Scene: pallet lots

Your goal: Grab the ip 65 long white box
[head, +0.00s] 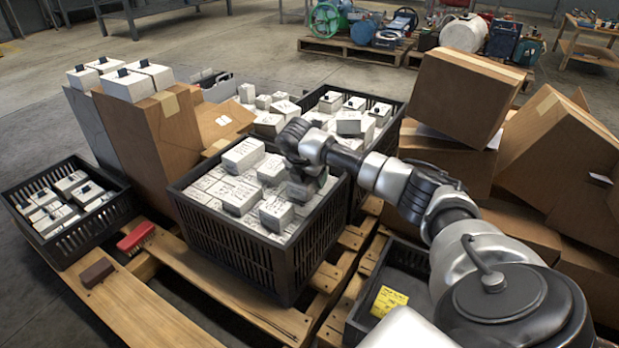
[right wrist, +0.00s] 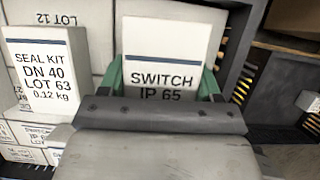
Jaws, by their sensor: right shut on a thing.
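A white box (right wrist: 165,45) with a dark stripe and the text "SWITCH IP 65" fills the middle of the right wrist view. My right gripper (right wrist: 161,85) is shut on it, with a green finger at each side. In the head view my right gripper (head: 307,178) is over the right part of the middle black crate (head: 262,246), which is full of white boxes. I cannot clearly pick out the held box there. My left gripper is not in view.
A white "SEAL KIT DN 40" box (right wrist: 45,72) stands left of the held box. Another crate of boxes (head: 371,162) is behind, cardboard boxes (head: 462,97) are piled at right, and a small crate (head: 75,238) is at left. A red brush (head: 136,236) lies on the pallet.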

